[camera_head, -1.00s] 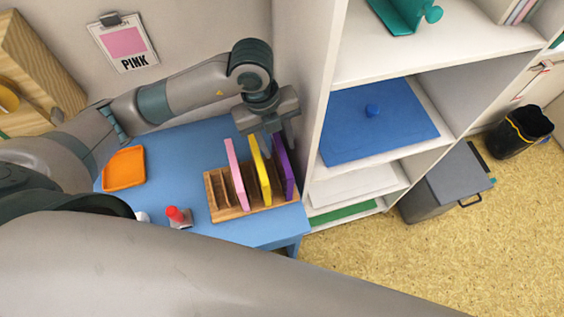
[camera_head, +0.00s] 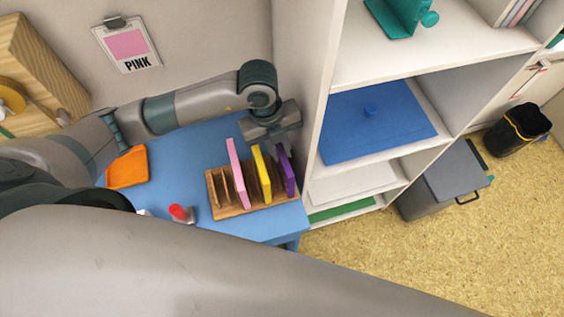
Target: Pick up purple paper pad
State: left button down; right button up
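The purple paper pad (camera_head: 286,172) stands upright at the right end of a wooden rack (camera_head: 220,208) on the blue table. A yellow pad (camera_head: 262,176) and a pink pad (camera_head: 237,173) stand upright to its left in the same rack. My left gripper (camera_head: 275,140) is just behind the yellow and purple pads, at about the height of their top edges. Its fingertips are largely hidden, so I cannot tell how far apart they are or whether they touch the purple pad. My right gripper is out of view.
A white shelf unit (camera_head: 318,110) stands close on the right of the rack. An orange tray (camera_head: 128,168) and a red-topped stamp (camera_head: 179,213) are on the table (camera_head: 185,160). A pink sign (camera_head: 127,43) hangs on the wall.

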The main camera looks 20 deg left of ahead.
pick_arm(q)
jog(key=shift+r, duration=0.1)
dwell(0.3)
jog(key=shift+w+r+b, duration=0.15)
jog(key=shift+r+b, duration=0.2)
jog(key=shift+r, duration=0.35)
notch_tip(320, 180, up, 5)
jog(key=shift+d+r+b, duration=0.1)
jog(key=shift+b, duration=0.85)
jog(key=s+d+b, duration=0.1)
jog(key=s+d, duration=1)
jog(key=s, duration=0.3)
jog(key=shift+d+r+b, duration=0.15)
jog(key=shift+d+b, duration=0.15)
jog(key=shift+b, duration=0.1)
jog(key=shift+w+a, duration=0.1)
